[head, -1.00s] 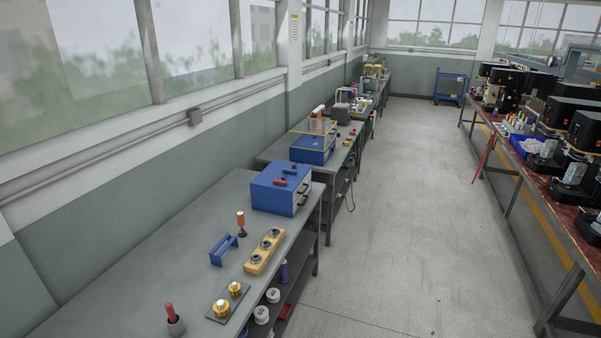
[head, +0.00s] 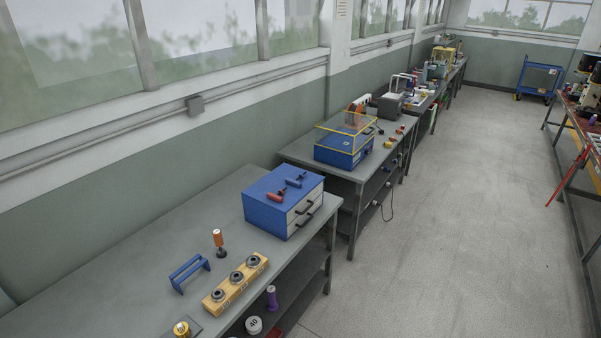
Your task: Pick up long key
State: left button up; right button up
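No long key can be made out for certain. Two small tools lie on top of the blue drawer cabinet (head: 262,210), a red-handled tool (head: 277,195) and a blue-handled tool (head: 294,183). They are too small to tell whether either is the long key. Neither of my grippers is in the head view.
The near grey bench (head: 150,262) also holds a blue rack (head: 188,270), an orange-handled tool (head: 218,240) and a wooden block with rings (head: 236,282). A second bench beyond carries a blue box with a yellow-edged clear cover (head: 345,140). The floor (head: 440,240) on the right is clear.

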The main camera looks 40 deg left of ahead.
aim_at(289, 182)
jog(key=u, duration=0.5)
jog(key=i, duration=1)
jog(key=u, duration=1.6)
jog(key=i, duration=0.55)
jog(key=u, duration=0.45)
